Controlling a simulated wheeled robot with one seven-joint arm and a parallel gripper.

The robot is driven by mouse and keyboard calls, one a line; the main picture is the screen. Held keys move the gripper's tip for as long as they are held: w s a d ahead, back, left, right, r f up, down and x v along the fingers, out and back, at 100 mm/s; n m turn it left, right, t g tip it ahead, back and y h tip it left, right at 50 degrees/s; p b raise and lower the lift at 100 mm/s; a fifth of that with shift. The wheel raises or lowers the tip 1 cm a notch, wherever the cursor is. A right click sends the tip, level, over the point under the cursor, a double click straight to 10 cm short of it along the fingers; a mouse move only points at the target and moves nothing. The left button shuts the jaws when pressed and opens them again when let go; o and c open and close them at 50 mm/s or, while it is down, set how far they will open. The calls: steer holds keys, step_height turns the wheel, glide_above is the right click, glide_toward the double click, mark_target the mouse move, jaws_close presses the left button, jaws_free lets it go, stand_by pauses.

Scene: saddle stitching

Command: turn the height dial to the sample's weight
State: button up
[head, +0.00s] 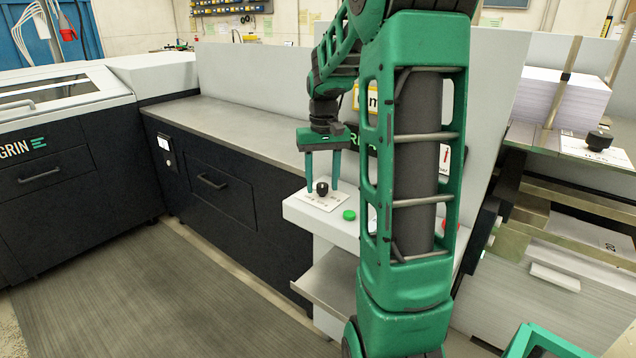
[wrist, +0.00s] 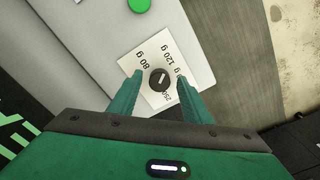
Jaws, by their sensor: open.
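The black height dial (wrist: 160,80) sits on a white scale plate (wrist: 157,50) on a pale grey console. Readable marks include 80 g and 120 g; another is partly hidden by a finger. A light line on the dial points up and right in the wrist view, roughly toward the 120 g side; its exact setting is unclear. In the head view the dial (head: 321,188) is small. My gripper (wrist: 160,76) is open, pointing down, one finger on each side of the dial. I cannot tell whether they touch it. A sheet (head: 610,246) at right shows "20", possibly part of a weight.
A green button (head: 349,215) is beside the scale plate. Another black dial (head: 598,140) on its own plate stands at the right, near a paper stack (head: 562,98). A grey worktop (head: 235,125) runs behind the console. Open floor (head: 150,290) lies at left.

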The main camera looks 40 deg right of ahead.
steer(key=c, duration=1)
steer(key=shift+a, duration=0.25)
steer(key=shift+c, duration=0.2)
steer(key=shift+d, duration=0.15)
